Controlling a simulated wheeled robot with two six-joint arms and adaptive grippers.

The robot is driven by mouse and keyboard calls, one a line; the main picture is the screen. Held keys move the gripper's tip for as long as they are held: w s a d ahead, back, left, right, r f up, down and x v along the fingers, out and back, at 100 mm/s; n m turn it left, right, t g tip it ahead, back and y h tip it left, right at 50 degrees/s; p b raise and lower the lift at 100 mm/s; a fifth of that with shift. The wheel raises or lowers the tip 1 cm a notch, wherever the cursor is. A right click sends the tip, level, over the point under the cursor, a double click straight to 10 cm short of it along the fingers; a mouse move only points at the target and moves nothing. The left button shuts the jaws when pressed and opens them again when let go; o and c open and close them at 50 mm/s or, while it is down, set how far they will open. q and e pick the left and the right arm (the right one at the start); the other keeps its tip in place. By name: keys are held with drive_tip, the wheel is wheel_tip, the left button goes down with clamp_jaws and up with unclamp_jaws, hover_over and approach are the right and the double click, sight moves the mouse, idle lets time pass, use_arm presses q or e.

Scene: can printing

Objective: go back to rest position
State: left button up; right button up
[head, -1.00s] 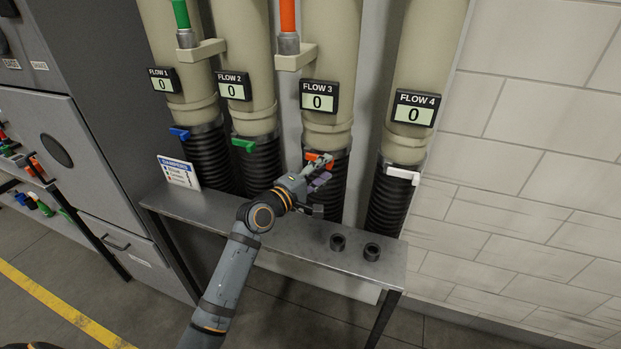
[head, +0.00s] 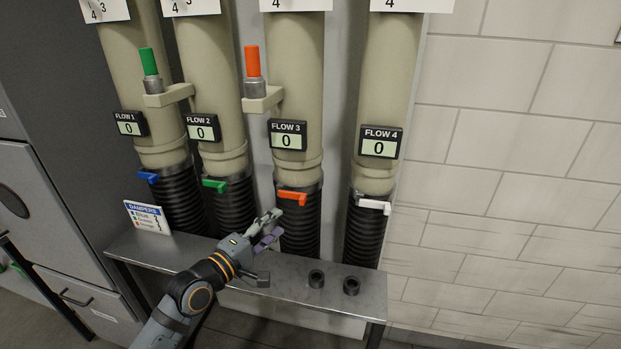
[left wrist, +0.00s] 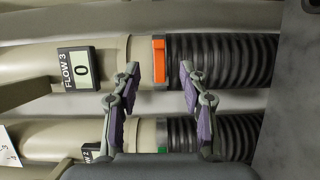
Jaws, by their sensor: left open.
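My left gripper (head: 268,228) is open and empty in front of the duct pipes, just left of the Flow 3 hose and above the metal shelf. In the left wrist view its two fingers (left wrist: 160,85) stand apart, with nothing between them. The orange damper handle (head: 292,196) is on the Flow 3 pipe, above and right of the fingertips and apart from them in the head view. My right gripper is not in view.
The metal shelf (head: 330,301) runs below the pipes and carries two dark rings (head: 316,279) and a dampers sign (head: 147,216). Blue (head: 148,178), green (head: 215,185) and white (head: 374,206) handles sit on the other pipes. Grey cabinets stand left; a tiled wall is right.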

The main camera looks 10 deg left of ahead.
use_arm(q)
drive_tip(key=s+d+f+m+g+y, duration=0.1)
drive_tip(key=s+f+m+g+y, duration=0.15)
drive_tip(key=s+f+m, duration=0.4)
drive_tip(key=s+f+m+g+y, duration=0.2)
drive_tip(key=s+f+g, duration=0.15)
drive_tip(key=f, duration=0.55)
drive_tip(key=s+a+f+m+g+y, duration=0.2)
drive_tip(key=s+a+f+m+g, duration=0.15)
drive_tip(key=s, duration=0.35)
drive_tip(key=s+a+f+m+g+y, duration=0.2)
drive_tip(key=s+f+g, duration=0.25)
drive_tip(key=s, duration=0.25)
wheel_tip(320, 180, down, 26)
drive_tip(key=s+a+b, duration=0.2)
drive_tip(key=b, duration=0.1)
drive_tip(key=s+a+f+g+b, duration=0.1)
drive_tip(key=s+f+b, duration=0.2)
drive_tip(key=s+f, duration=1.6)
wheel_tip(320, 180, down, 3)
drive_tip(key=shift+a+r, duration=0.1)
drive_tip(key=shift+a, duration=0.25)
